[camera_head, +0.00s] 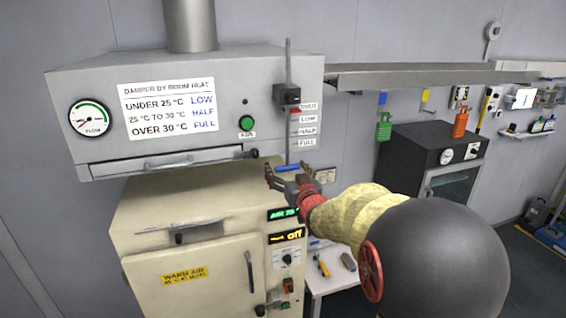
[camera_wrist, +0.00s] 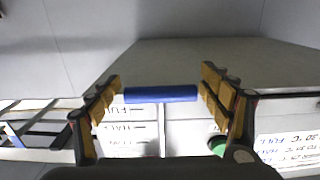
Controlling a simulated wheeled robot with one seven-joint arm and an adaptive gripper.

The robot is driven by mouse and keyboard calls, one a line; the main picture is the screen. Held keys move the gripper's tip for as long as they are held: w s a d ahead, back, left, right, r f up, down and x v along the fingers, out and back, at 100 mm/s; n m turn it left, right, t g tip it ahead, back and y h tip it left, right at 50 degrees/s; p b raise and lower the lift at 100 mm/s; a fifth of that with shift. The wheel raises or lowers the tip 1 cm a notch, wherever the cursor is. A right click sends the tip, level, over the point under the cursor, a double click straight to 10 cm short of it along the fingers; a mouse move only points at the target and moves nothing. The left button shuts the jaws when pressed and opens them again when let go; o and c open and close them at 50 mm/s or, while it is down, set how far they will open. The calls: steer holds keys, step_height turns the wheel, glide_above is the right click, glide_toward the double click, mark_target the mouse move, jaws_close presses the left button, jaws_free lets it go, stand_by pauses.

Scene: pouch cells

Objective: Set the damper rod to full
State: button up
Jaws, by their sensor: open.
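The damper rod (camera_head: 288,60) is a thin upright grey rod at the right of the grey hood, running through a black block (camera_head: 287,95). A red mark at the block sits by the top label, above LOW, HALF and FULL (camera_head: 307,142). A blue crossbar handle (camera_head: 288,168) is at the rod's lower end. My gripper (camera_head: 287,173) is open at the handle. In the wrist view the blue handle (camera_wrist: 160,94) spans the gap between the fingers, its ends close to both finger pads; contact cannot be told.
The hood's sign (camera_head: 170,107) pairs under 25 °C with LOW, 25 to 30 with HALF, over 30 with FULL. A cream warm-air oven (camera_head: 190,215) stands below, its displays showing "AIR" with a number and "OFF". A metal shelf (camera_head: 430,77) juts out at right.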

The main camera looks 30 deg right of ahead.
steer(key=shift+p+x, duration=0.4)
steer(key=shift+x, duration=1.25)
steer(key=c, duration=1.9)
jaws_close()
